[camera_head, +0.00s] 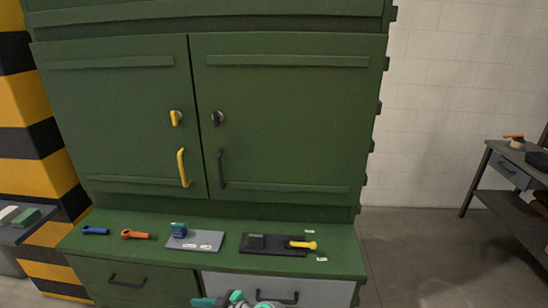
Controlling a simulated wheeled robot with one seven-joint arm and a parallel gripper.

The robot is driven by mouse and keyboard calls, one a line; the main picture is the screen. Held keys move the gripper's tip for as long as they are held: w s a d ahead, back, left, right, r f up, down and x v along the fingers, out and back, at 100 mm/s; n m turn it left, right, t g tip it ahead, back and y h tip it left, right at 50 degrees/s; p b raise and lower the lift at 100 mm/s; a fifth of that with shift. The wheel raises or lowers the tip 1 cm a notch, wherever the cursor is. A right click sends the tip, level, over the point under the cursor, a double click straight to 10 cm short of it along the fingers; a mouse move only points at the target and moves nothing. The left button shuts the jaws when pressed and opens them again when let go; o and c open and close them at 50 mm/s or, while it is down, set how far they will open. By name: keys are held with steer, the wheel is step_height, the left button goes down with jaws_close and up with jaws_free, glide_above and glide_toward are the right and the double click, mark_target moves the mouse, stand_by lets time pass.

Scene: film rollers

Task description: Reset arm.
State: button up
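The tip of my arm with my gripper (236,299) shows at the bottom edge of the head view, in teal and grey. It is in front of the grey drawer (225,284) of the green cabinet, below the counter edge. Most of the arm is cut off by the frame. I cannot tell whether the fingers are open or shut, or whether anything is between them.
The green cabinet (120,110) has two shut doors. On its counter (90,218) lie a blue tool (95,230), an orange tool (135,234), a grey plate (208,241) and a black plate (272,249). A table (515,160) stands right; floor between is clear.

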steer(key=s+d+f+m+t+h, duration=0.6)
steer(key=s+d+f+m, duration=0.35)
steer(key=f, duration=0.45)
steer(key=s+d+m+t+h, duration=0.2)
steer(key=s+d+m+h, duration=0.15)
steer(key=s+d, duration=0.65)
steer(key=s+d+r+t+h, duration=0.3)
steer(key=s+r, duration=1.1)
steer(key=s, duration=0.3)
steer(key=shift+s+d, duration=0.2)
steer(key=shift+s, duration=0.05)
